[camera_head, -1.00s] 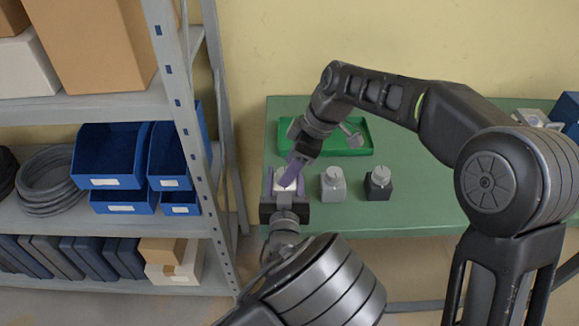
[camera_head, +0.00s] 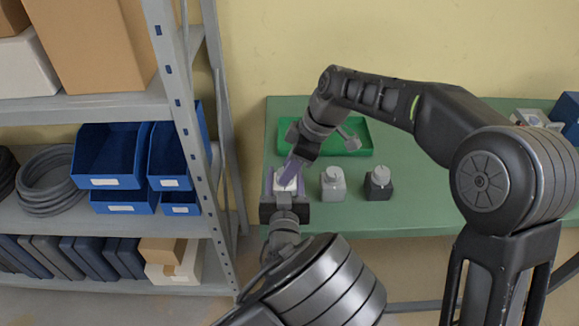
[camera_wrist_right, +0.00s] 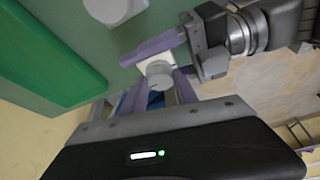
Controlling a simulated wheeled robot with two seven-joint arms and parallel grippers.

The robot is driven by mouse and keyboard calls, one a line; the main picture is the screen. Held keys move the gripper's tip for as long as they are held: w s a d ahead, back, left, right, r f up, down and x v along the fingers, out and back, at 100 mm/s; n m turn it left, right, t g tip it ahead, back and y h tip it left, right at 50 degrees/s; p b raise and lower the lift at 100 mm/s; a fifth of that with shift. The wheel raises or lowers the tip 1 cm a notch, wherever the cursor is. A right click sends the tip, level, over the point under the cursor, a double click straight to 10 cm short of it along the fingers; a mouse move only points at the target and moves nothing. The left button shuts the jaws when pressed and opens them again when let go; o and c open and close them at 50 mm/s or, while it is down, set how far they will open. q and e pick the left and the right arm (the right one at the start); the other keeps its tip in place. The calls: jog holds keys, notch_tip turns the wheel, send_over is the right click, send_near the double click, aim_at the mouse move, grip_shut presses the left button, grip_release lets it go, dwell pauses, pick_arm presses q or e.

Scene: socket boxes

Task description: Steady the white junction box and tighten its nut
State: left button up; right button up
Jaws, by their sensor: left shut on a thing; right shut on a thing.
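The white junction box (camera_head: 284,188) stands at the left end of the green table. My left gripper (camera_head: 286,184) comes from the front and is shut on the box, a purple finger on either side. In the wrist view the pale round nut (camera_wrist_right: 158,73) sits on the box (camera_wrist_right: 147,60). My right gripper (camera_head: 289,177) reaches down from above and is shut on the nut, its purple fingers either side of it in the wrist view (camera_wrist_right: 160,88). In the head view its finger hides much of the nut. My left gripper also shows there (camera_wrist_right: 170,50).
A grey box (camera_head: 333,188) and a black box (camera_head: 378,187), each with a knob on top, stand right of the white box. A green tray (camera_head: 358,140) lies behind. A metal shelf (camera_head: 190,130) with blue bins stands close at left.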

grip_shut()
jog(key=shift+m, duration=0.4)
jog(key=m, duration=0.1)
jog(key=m+t, duration=0.1)
jog(key=m, duration=0.1)
jog(key=shift+s+a+h, duration=0.1)
jog(key=shift+s+h, duration=0.1)
jog(key=shift+h, duration=0.1)
jog(key=m, duration=0.2)
jog(key=m+t+h, duration=0.1)
jog(key=m, duration=0.1)
jog(key=m+t, duration=0.1)
jog(key=m, duration=0.1)
jog(key=shift+s+a+h, duration=0.2)
jog(key=shift+a+h, duration=0.05)
jog(key=shift+h, duration=0.15)
jog(key=m, duration=0.2)
jog(key=m+h, duration=0.1)
jog(key=m, duration=0.1)
jog(key=m+h, duration=0.1)
jog(key=m, duration=0.1)
jog(key=shift+a+t, duration=0.25)
jog(key=shift+t, duration=0.05)
jog(key=m, duration=0.2)
jog(key=m+h, duration=0.1)
jog(key=m, duration=0.1)
jog(key=shift+a+h, duration=0.15)
jog(key=shift+h, duration=0.15)
